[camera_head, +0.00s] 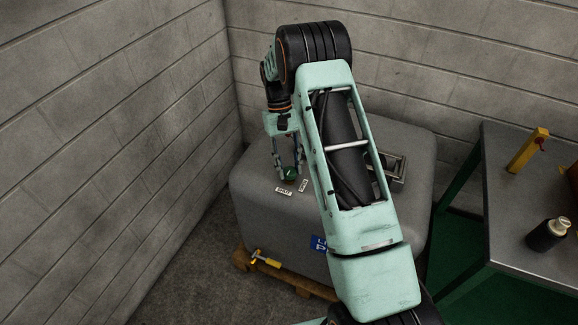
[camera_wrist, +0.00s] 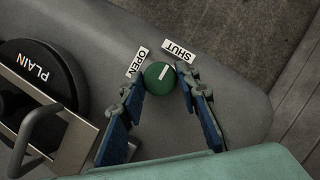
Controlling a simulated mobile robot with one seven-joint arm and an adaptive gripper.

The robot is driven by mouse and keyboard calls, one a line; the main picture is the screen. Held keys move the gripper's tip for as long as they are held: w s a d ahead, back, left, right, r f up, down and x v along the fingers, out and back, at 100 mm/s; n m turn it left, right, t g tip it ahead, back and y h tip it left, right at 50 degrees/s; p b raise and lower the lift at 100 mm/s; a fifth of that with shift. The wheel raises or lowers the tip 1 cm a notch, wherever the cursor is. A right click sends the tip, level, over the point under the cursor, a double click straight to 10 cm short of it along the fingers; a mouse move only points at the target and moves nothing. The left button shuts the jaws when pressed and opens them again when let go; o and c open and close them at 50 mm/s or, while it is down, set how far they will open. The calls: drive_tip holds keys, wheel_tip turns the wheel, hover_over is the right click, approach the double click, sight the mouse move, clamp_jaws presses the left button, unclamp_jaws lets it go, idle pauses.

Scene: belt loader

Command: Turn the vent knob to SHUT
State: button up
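The round green vent knob (camera_wrist: 159,76) sits on the grey rounded tank (camera_head: 262,215). Its white mark points to the upper right in the wrist view, toward the SHUT label (camera_wrist: 179,50). The OPEN label (camera_wrist: 139,62) lies to the knob's upper left. My gripper (camera_wrist: 160,77) has its blue-padded fingers apart, one on each side of the knob. The fingertips are very close to the knob's edges; I cannot tell if they touch it. In the head view, my gripper (camera_head: 289,176) reaches down to the knob.
A black round cap marked PLAIN (camera_wrist: 38,70) and a metal handle frame (camera_wrist: 72,145) are beside the knob on the tank. Brick walls enclose the left and back. A metal table (camera_head: 510,215) with a dark jar (camera_head: 546,236) stands at right.

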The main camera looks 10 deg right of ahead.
drive_tip(key=o, duration=0.4)
drive_tip(key=v, duration=1.2)
